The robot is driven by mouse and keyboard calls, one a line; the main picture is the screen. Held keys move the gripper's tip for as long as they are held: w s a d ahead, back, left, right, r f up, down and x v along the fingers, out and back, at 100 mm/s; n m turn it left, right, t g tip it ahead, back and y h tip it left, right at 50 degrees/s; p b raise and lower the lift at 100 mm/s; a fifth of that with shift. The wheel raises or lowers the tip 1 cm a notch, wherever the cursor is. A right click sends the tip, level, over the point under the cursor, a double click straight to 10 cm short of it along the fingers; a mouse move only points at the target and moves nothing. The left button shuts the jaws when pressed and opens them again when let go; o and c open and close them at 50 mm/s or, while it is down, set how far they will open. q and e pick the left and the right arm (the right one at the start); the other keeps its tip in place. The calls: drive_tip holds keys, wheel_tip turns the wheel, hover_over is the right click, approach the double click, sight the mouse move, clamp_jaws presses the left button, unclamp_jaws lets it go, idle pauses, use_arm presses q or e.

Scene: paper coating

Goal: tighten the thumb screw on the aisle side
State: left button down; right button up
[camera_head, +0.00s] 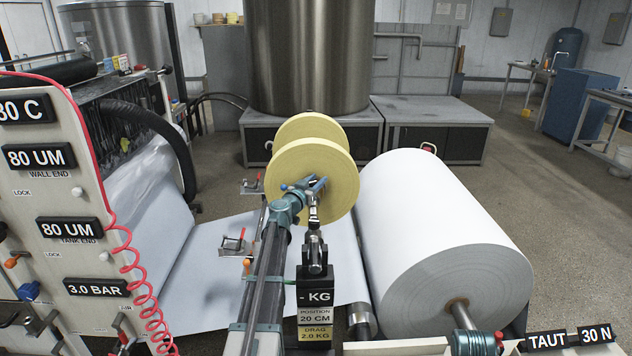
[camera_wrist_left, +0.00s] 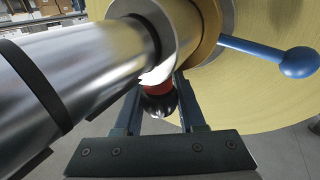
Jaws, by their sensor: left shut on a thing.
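A thumb screw with a black knob (camera_wrist_left: 160,104) and a red collar hangs under the metal shaft in the left wrist view. My left gripper (camera_wrist_left: 158,95) is shut on the knob, one finger on each side. The knob is partly hidden by the fingers and collar. The screw itself is hard to make out there. My right gripper is not in view.
A blue ball-ended lever (camera_wrist_left: 297,62) sticks out right of the shaft. A large white paper roll (camera_head: 430,225) lies to the right; a labelled panel (camera_head: 85,205) stands left.

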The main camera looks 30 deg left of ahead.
use_arm(q)
drive_tip(key=m+h, duration=0.1)
drive_tip(key=h, duration=0.1)
drive_tip(key=m+h, duration=0.1)
drive_tip(key=h, duration=0.1)
drive_tip(key=m+h, duration=0.1)
drive_tip(key=h, duration=0.1)
drive_tip(key=shift+d+m+g, duration=0.3)
drive_tip(key=shift+m, duration=0.1)
drive_tip(key=shift+s+d+m+g+h, duration=0.1)
drive_tip(key=shift+d+m+g+h, duration=0.25)
drive_tip(key=shift+m+h, duration=0.5)
drive_tip(key=shift+s+d+m+g+h, duration=0.1)
drive_tip(key=shift+m+g+h, duration=0.45)
drive_tip(key=shift+h, duration=0.9)
drive_tip(key=c, duration=0.8)
unclamp_jaws()
drive_tip(key=shift+o, duration=0.2)
drive_tip(key=v, duration=1.3)
drive_tip(key=shift+s+a+r, duration=0.2)
drive_tip(key=shift+s, duration=0.15)
drive_tip(key=shift+r, duration=0.1)
